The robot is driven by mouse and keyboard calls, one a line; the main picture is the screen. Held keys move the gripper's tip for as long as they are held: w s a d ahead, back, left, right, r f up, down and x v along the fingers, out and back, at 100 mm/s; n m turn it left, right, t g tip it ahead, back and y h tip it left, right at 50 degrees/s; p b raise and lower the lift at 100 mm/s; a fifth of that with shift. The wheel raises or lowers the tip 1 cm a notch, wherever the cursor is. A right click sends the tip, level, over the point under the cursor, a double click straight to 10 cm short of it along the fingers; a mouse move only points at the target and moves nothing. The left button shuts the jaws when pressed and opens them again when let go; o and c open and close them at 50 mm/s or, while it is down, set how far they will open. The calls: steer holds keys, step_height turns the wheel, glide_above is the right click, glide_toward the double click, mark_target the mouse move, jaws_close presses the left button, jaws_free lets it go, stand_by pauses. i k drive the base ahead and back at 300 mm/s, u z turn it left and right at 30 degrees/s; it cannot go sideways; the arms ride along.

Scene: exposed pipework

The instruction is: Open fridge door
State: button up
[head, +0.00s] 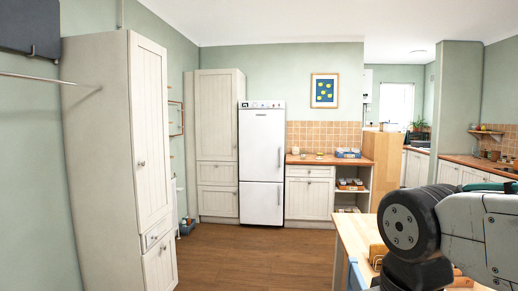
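A slim vertical handle (280,157) is on the right side of the upper door, and a similar one (279,194) is on the lower door. My arm shows at the lower right, well away from the fridge on the near side of the room. My gripper is outside the picture.
Open wooden floor (235,252) lies between me and the fridge. A wooden-topped table (355,236) is close at the lower right. A tall cream cupboard (115,165) stands near on the left, another (215,130) beside the fridge. A counter (310,160) adjoins its right side.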

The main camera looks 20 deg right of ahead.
mark_target(261, 132)
steer(key=u, duration=0.45)
steer(key=k, duration=0.5)
steer(key=u, duration=0.5)
steer(key=i, duration=0.7)
steer(key=z, duration=0.8)
steer(key=i, duration=2.15)
steer(key=z, duration=0.75)
steer(key=i, duration=1.95)
steer(key=z, duration=0.25)
steer(key=i, duration=2.3)
steer(key=u, duration=0.1)
